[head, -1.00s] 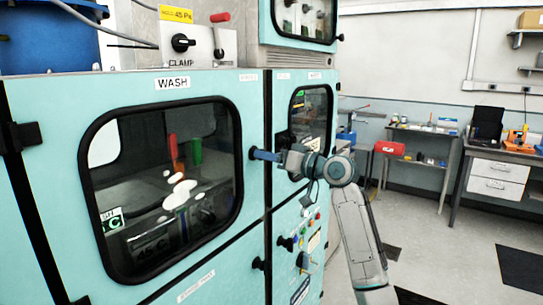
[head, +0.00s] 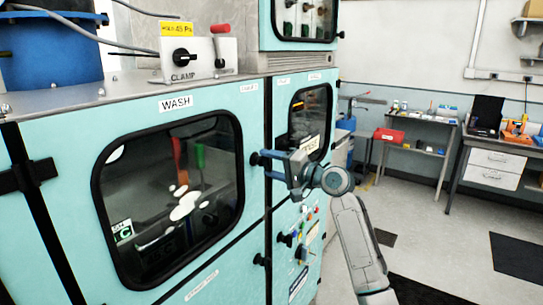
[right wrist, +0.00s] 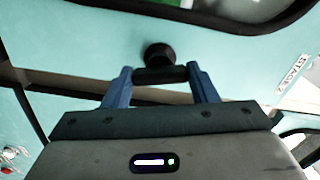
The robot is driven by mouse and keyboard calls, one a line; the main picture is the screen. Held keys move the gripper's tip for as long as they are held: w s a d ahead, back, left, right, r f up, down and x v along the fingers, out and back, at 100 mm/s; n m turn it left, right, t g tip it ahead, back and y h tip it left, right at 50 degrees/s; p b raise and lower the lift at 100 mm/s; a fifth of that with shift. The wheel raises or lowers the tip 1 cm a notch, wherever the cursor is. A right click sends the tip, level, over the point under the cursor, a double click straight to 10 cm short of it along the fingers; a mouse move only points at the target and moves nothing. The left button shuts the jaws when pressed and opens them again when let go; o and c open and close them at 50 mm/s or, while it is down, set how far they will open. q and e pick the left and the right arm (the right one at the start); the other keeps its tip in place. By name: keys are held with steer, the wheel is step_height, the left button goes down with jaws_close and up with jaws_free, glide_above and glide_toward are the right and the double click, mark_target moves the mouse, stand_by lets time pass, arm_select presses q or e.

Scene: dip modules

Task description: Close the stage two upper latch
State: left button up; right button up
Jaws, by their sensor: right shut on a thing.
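The upper latch is a small black knob with a short bar (right wrist: 160,75) at the edge of the teal WASH door. In the head view the latch (head: 254,158) shows just left of my right gripper's fingertips. My right gripper (head: 262,164) has blue fingers and reaches in from the right. In the right wrist view its two fingers (right wrist: 160,80) are shut on the latch bar, one at each end, with the round knob behind it. My left gripper is not in view.
A windowed WASH door (head: 255,215) fills the left, and a lower black latch (head: 260,260) sits below. A second windowed panel (head: 290,170) is behind my right gripper. A control panel (head: 308,230) lies below it. Floor at the right is mostly clear.

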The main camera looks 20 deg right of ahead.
steer(key=shift+m+p, duration=1.25)
steer(key=shift+m, duration=0.35)
steer(key=o, duration=1)
steer(key=shift+d, duration=0.1)
steer(key=shift+s+d+f+b, duration=0.15)
steer(key=shift+s+d+b, duration=0.05)
steer(key=shift+s+b, duration=0.1)
steer(key=shift+b+v, duration=2.15)
steer(key=shift+v, duration=2.85)
